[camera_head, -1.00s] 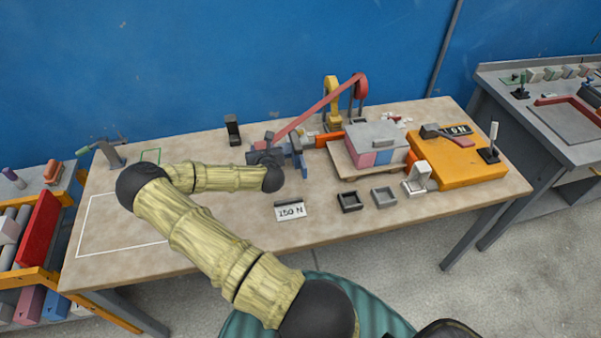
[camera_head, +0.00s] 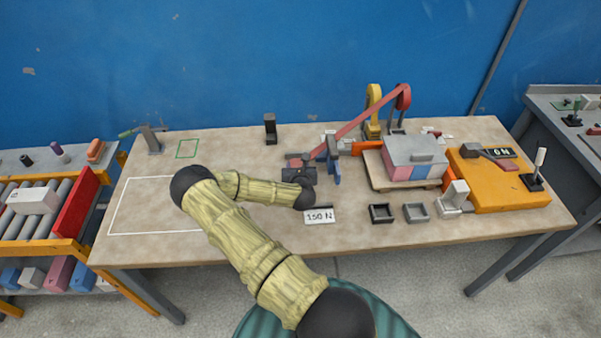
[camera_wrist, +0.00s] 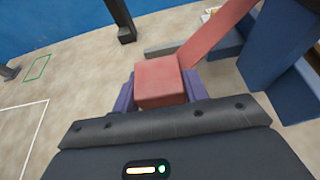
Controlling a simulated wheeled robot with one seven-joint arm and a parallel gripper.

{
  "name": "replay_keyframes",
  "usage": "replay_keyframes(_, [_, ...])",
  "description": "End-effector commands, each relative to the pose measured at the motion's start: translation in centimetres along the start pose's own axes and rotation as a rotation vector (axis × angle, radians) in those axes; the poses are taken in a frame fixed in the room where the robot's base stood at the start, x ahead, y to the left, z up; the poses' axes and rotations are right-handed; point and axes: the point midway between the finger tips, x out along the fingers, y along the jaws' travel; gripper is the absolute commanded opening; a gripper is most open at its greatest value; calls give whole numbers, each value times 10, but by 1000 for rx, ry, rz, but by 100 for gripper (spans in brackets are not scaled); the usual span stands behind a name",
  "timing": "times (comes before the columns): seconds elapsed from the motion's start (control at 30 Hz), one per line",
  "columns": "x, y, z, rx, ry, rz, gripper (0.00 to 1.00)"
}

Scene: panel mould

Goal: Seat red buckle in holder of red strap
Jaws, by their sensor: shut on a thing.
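The red buckle (camera_wrist: 160,82) is a block between the two purple-blue fingers of my gripper (camera_wrist: 160,92) in the wrist view. My gripper is shut on it; in the head view (camera_head: 298,170) it is over the middle of the table. The red strap (camera_head: 362,123) runs taut from the buckle up to the red reel (camera_head: 403,97) at the back right. The strap also shows in the wrist view (camera_wrist: 215,38), slanting up to the right. A blue upright piece (camera_head: 333,170) stands just right of my gripper. I cannot tell which piece is the red strap's holder.
A black post (camera_head: 270,129) stands behind my gripper. A grey, pink and blue box (camera_head: 413,157) stands to the right, near an orange unit (camera_head: 500,182). Small trays (camera_head: 381,213) and a "150 N" card (camera_head: 319,216) lie in front. The table's left side is mostly clear.

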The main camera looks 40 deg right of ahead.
Motion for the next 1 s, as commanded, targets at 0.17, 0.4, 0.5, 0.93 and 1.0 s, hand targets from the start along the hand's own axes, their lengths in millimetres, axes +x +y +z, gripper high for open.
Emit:
replay_keyframes(0.17, [0,0,0,0,-1,-1,18])
replay_keyframes(0.4, [4,-1,-12,0,1,-1,18])
replay_keyframes(0.5, [10,-1,-26,0,1,-1,18])
replay_keyframes(0.93, [15,0,-38,0,-1,-1,18])
replay_keyframes(1.0, [15,0,-38,0,0,-1,47])
